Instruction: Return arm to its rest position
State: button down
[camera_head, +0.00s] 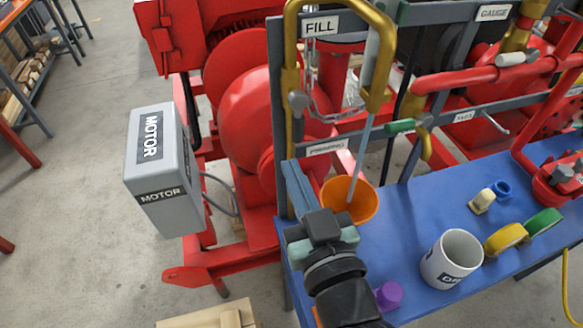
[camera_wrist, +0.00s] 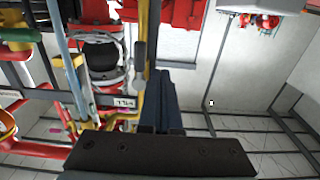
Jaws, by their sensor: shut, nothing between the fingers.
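My gripper (camera_head: 291,166) is at the left front of the blue bench (camera_head: 405,215), its blue-grey fingers pointing away from me beside the skid's grey post. In the wrist view my gripper (camera_wrist: 160,75) shows its fingers together with nothing held. My dark wrist comes up from the bottom of the head view. I cannot tell whether the fingers touch the post.
A white mug (camera_head: 452,260), purple cap (camera_head: 389,295), and yellow and green tape rolls (camera_head: 506,238) are on the bench to my right. The grey motor box (camera_head: 155,165) stands left. Brass fill pipe (camera_head: 291,60) and red pump (camera_head: 250,110) are ahead.

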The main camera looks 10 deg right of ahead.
dwell(0.4)
notch_tip(320, 180, up, 22)
jog(key=w+a+t, duration=0.2)
jog(key=a+t, duration=0.1)
jog(key=t, duration=0.2)
jog(key=s+r+m+t+h, duration=0.1)
jog(key=s+r+t, duration=0.1)
jog(key=r, duration=0.6)
jog(key=s+r+m+t+h, duration=0.1)
jog(key=s+r+t+h, duration=0.1)
jog(key=s+r, duration=0.3)
notch_tip(320, 180, up, 3)
jog(key=shift+s+a+r+t, duration=0.15)
jog(key=shift+a+t, duration=0.25)
jog(key=shift+a, duration=0.05)
